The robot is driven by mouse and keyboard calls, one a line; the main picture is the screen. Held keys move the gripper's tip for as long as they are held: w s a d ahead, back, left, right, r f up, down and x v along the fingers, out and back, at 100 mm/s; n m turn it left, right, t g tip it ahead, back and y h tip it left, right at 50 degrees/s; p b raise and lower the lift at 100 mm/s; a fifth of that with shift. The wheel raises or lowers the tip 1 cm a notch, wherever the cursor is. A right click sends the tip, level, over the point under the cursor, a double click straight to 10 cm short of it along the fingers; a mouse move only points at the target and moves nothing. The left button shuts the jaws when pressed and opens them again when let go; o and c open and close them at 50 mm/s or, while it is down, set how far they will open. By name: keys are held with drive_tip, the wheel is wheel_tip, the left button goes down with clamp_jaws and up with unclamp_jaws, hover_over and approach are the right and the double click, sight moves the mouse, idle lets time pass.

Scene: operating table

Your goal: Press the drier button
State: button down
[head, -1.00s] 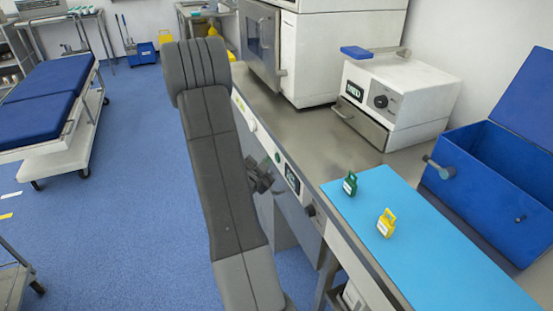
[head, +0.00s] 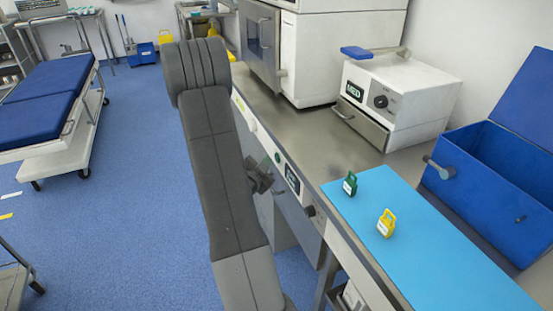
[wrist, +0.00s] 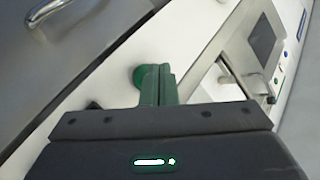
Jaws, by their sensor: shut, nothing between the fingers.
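A round green button (wrist: 138,74) sits on the pale panel (wrist: 190,40) in the wrist view. My gripper (wrist: 156,70) is shut, its two green fingers together and empty. The fingertips overlap the right part of the button in the picture; I cannot tell whether they touch it. In the head view the green button (head: 277,157) shows on the front panel below the steel counter. My gripper (head: 264,182) is a small dark shape close to that panel, partly hidden behind my grey arm.
A display (wrist: 263,42) and a dark knob (head: 310,210) are on the same front. A metal handle (wrist: 45,12) shows in the wrist view. A blue box (head: 490,170) stands open at right.

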drive_tip(key=shift+d, duration=0.1)
idle(0.6)
drive_tip(key=shift+w+d+b, duration=0.1)
drive_tip(key=shift+d+b, duration=0.2)
drive_tip(key=shift+b, duration=0.15)
drive_tip(key=shift+w+d+b, duration=0.15)
drive_tip(key=shift+d+b, duration=0.15)
drive_tip(key=shift+d, duration=0.05)
idle(0.4)
drive_tip(key=shift+a, duration=0.1)
drive_tip(key=shift+s+a, duration=0.25)
drive_tip(key=shift+a, duration=0.4)
drive_tip(key=shift+a, duration=0.1)
drive_tip(key=a, duration=0.1)
drive_tip(key=s+a, duration=0.1)
drive_tip(key=a, duration=0.1)
drive_tip(key=a+b, duration=0.1)
drive_tip(key=shift+s+a, duration=0.3)
idle(0.7)
